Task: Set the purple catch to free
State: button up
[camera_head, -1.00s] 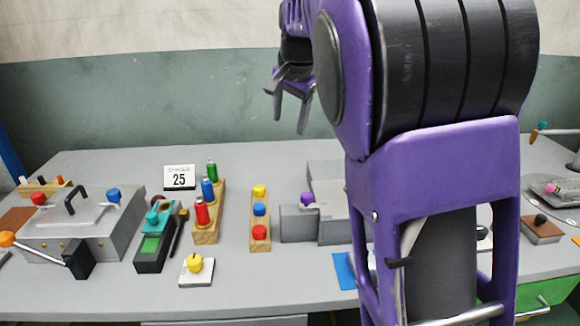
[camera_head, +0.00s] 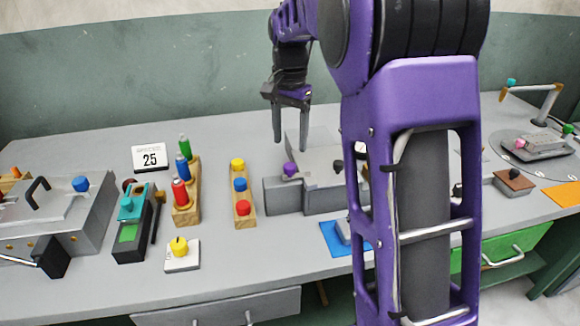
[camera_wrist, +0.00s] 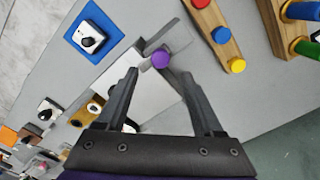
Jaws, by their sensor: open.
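The purple catch (camera_head: 290,169) is a small round knob on top of a grey metal press box (camera_head: 285,196). In the wrist view the purple catch (camera_wrist: 160,58) shows beyond and between my fingers, with the grey box top around it. My gripper (camera_head: 292,138) is open and empty, fingers pointing down, above the press near the knob. In the wrist view my gripper (camera_wrist: 160,85) shows both fingers spread apart, with nothing between them touching. Part of the press is hidden behind my arm in the head view. I cannot tell which setting the catch is in.
A wooden block with yellow, blue and red knobs (camera_head: 246,215) stands just left of the press. A blue pad (camera_head: 333,240) lies in front. A yellow knob on a white plate (camera_head: 180,247) and a teal-topped device (camera_head: 133,235) stand farther left. A turntable (camera_head: 556,158) is far right.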

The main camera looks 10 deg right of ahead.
aim_at(290, 165)
notch_tip(290, 165, down, 8)
jog(key=shift+r+b, duration=0.1)
jog(key=shift+b, duration=0.35)
grip_shut()
dwell(1.2)
